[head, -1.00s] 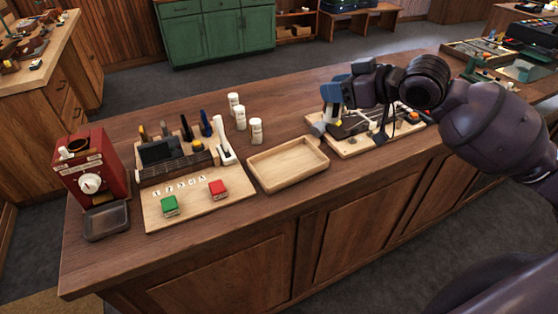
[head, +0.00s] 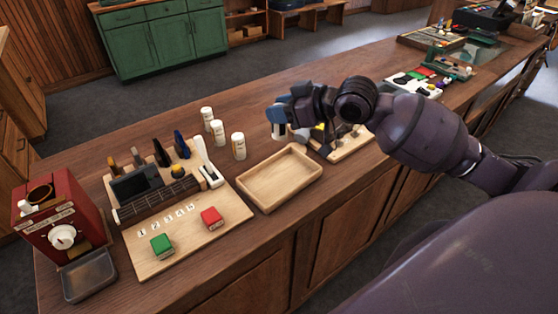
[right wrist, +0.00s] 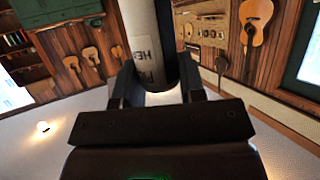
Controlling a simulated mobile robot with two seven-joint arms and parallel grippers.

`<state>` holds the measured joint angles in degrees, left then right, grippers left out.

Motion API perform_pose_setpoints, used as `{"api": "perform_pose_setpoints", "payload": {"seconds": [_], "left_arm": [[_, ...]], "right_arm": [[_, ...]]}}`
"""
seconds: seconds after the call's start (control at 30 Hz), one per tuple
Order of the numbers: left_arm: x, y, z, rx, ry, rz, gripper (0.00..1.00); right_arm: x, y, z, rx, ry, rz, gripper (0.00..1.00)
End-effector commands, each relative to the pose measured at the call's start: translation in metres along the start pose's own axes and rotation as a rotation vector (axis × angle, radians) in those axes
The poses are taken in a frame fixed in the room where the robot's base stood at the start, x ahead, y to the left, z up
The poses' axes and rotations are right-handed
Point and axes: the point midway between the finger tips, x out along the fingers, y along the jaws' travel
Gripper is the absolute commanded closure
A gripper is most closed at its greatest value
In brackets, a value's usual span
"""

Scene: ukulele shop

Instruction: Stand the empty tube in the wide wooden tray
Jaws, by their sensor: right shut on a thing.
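The wide wooden tray (head: 279,178) lies bare on the counter in the middle of the head view. My right gripper (head: 278,116) is shut on a white tube (head: 278,131), above the counter just behind the tray. In the right wrist view the tube (right wrist: 142,40) sits between my right gripper's fingers (right wrist: 158,85), with dark lettering on its side. The frames do not show whether it is empty. My arm and gripper hide much of it in the head view. My left gripper is out of view.
Several items crowd the counter. Three white tubes (head: 217,132) stand left of the tray. A wooden board (head: 190,235) with red (head: 211,218) and green blocks (head: 162,244) lies at the left, beside a red machine (head: 60,220). Another board (head: 345,146) is partly behind my arm.

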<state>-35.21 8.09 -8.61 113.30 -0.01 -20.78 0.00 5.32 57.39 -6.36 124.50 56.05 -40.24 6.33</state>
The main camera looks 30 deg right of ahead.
Motion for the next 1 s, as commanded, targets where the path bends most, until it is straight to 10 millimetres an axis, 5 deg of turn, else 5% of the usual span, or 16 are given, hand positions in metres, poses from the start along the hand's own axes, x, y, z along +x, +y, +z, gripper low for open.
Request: {"api": "perform_pose_setpoints", "payload": {"seconds": [0.4,1.0], "left_arm": [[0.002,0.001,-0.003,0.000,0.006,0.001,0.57],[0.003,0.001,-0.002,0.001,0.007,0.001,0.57]], "right_arm": [[0.033,0.000,0.080,0.002,-0.002,0.000,0.86],[0.054,0.000,0.131,0.001,-0.001,0.000,0.86]]}}
